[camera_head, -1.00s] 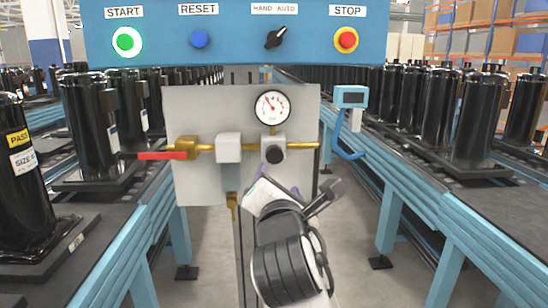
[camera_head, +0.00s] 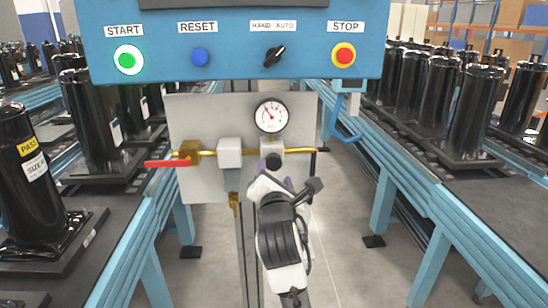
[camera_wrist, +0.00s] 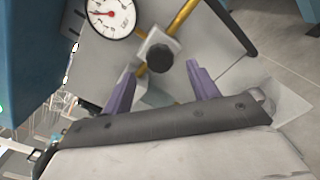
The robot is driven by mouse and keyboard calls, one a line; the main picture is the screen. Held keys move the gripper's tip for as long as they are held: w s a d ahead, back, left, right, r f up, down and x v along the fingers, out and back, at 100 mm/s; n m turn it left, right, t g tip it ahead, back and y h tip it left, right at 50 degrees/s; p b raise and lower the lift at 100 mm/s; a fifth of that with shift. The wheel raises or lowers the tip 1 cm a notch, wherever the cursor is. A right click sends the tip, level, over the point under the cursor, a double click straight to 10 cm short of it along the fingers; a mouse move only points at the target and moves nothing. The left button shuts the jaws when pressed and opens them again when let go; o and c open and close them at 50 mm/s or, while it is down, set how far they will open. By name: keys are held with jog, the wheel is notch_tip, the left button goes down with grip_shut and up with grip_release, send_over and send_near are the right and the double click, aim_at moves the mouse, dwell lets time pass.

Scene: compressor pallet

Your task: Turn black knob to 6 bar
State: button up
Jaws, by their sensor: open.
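The black knob (camera_head: 273,161) sits on the front of a grey regulator block (camera_head: 270,146) on the brass pipe, below the round white gauge (camera_head: 271,116). In the wrist view the black knob (camera_wrist: 159,59) lies ahead of my gripper (camera_wrist: 163,82), roughly between the two purple fingers. The fingers are apart with nothing between them, and the knob appears beyond their tips. The gauge (camera_wrist: 110,15) shows at the top left there, with a red needle; its reading is too small to tell. In the head view my gripper (camera_head: 273,172) is just below the knob and partly hidden by my wrist.
A red-handled valve (camera_head: 168,163) is on the pipe's left, beside another grey block (camera_head: 229,152). A blue control panel (camera_head: 230,75) hangs above. Blue conveyors with black compressors (camera_head: 95,125) flank both sides.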

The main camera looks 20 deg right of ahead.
aim_at(274, 164)
jog(key=p+x, duration=0.1)
jog(key=x, duration=0.3)
jog(key=shift+w+d, duration=0.15)
jog(key=shift+w, duration=0.25)
jog(key=c, duration=1)
